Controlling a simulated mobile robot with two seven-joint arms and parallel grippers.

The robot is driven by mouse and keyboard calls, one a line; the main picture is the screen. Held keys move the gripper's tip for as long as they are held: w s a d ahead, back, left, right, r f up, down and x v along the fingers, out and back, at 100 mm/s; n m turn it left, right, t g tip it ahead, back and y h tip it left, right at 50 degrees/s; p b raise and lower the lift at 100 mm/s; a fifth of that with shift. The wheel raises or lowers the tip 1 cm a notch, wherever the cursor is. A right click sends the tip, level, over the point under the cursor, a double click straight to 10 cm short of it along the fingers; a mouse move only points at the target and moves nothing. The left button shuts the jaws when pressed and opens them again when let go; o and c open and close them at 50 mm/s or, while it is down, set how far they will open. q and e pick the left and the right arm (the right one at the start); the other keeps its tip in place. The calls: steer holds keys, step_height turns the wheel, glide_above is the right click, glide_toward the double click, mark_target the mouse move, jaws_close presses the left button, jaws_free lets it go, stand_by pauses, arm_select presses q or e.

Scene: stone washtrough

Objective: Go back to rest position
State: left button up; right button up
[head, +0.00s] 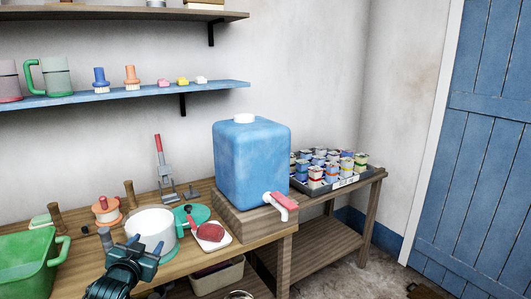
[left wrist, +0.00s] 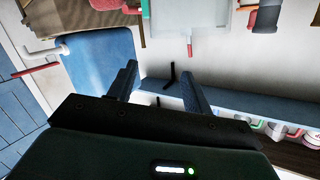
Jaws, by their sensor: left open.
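My left gripper (head: 147,246) is at the lower left of the head view, in front of the white round pot (head: 152,224) on the wooden bench. Whether it touches the pot I cannot tell. In the left wrist view its two fingers (left wrist: 160,72) stand apart with nothing between them. That view is turned, with the blue shelf and its bracket behind the fingers. My right gripper is in neither view.
A blue water container (head: 250,160) with a red-handled tap stands on a wooden block. A tray of small tubs (head: 345,183) is right of it. A green bin (head: 30,265) is at the left. A blue shelf (head: 130,92) hangs above. Floor shows at the right.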

arm_select(q)
steer(key=s+d+f+g+h, duration=0.1)
steer(key=s+d+f+g, duration=0.1)
steer(key=s+d+f, duration=0.45)
steer(key=s+d+f+g+h, duration=0.1)
steer(key=s+d+f, duration=0.2)
steer(key=s+f, duration=0.65)
steer(key=s+d+f+g+h, duration=0.1)
steer(key=s+d, duration=0.2)
steer(key=s, duration=0.6)
steer(key=s+d+g+h, duration=0.1)
steer(key=s+d, duration=0.3)
steer(key=s, duration=0.5)
steer(key=shift+s+f, duration=0.35)
steer(key=shift+f, duration=0.05)
